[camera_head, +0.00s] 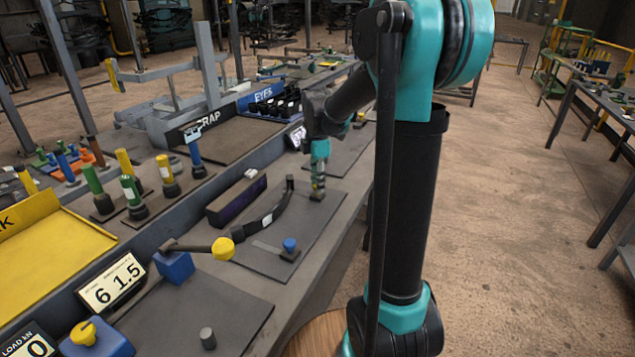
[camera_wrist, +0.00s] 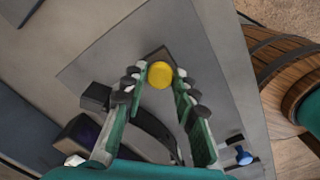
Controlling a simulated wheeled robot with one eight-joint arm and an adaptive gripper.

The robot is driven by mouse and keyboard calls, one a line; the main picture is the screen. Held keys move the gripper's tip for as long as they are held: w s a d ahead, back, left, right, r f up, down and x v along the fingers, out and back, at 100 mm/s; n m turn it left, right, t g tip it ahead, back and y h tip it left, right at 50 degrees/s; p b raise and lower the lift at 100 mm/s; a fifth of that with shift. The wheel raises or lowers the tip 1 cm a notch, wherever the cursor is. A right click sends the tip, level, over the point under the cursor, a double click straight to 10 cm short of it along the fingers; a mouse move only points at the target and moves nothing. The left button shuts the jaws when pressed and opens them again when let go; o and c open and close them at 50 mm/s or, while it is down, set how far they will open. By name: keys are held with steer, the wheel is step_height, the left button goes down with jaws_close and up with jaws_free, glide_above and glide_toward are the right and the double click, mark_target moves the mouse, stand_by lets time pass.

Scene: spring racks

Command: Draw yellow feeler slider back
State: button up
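The yellow feeler slider's round knob (camera_wrist: 160,75) shows between my fingertips in the wrist view. In the head view its dark base (camera_head: 317,196) stands at the far end of a grey plate, mostly hidden by my gripper (camera_head: 319,165). My gripper (camera_wrist: 161,82) points down over the knob, one green finger on each side. The fingers are apart, with narrow gaps visible beside the knob; firm contact is not shown. A blue-knobbed slider (camera_head: 289,246) stands nearer on the same plate, and its blue knob (camera_wrist: 243,156) is at lower right in the wrist view.
A black curved arm (camera_head: 272,213) and a dark box (camera_head: 236,200) lie left of my gripper. A yellow-ended lever (camera_head: 222,249) sticks out nearer, from a blue block (camera_head: 174,266). Several coloured posts stand farther left. The grey plate (camera_head: 330,215) is bare at right.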

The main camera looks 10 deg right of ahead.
jaws_close()
steer(key=shift+s+d, duration=0.75)
steer(key=shift+d, duration=0.25)
steer(key=shift+s+d, duration=0.7)
steer(key=shift+d, duration=0.3)
steer(key=o, duration=0.5)
jaws_free()
steer(key=shift+d, duration=0.1)
steer(key=shift+o, duration=0.4)
steer(key=shift+r, duration=0.1)
step_height(320, 180, up, 12)
